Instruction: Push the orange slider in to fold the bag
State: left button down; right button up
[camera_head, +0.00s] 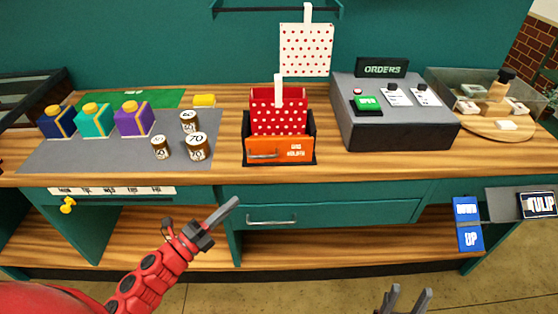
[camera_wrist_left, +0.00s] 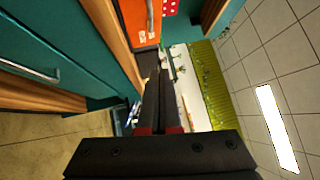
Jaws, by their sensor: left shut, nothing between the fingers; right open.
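The orange slider (camera_head: 279,151) is the front of a black-framed box on the counter, with a silver handle and white lettering. A red bag with white dots (camera_head: 279,116) stands open in it, with a white tab rising from it. The slider also shows in the left wrist view (camera_wrist_left: 140,22), at the top. My left gripper (camera_head: 221,213) is shut and empty, in front of the counter and below and left of the slider, apart from it. My right gripper (camera_head: 405,300) is open and empty at the bottom edge, well below the counter.
A grey console (camera_head: 395,112) stands right of the box. Several labelled jars (camera_head: 197,147) and gift boxes (camera_head: 134,119) stand on a grey mat to the left. A drawer handle (camera_head: 272,222) sits below the counter. The counter's front strip before the box is clear.

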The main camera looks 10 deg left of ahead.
pick_arm(q)
jog(key=w+d+r+y+p, duration=0.1)
jog(key=w+d+p, duration=0.2)
jog(key=w, duration=1)
jog(key=shift+w+r, duration=0.2)
jog(key=shift+w, duration=0.05)
jog(key=shift+m, duration=0.3)
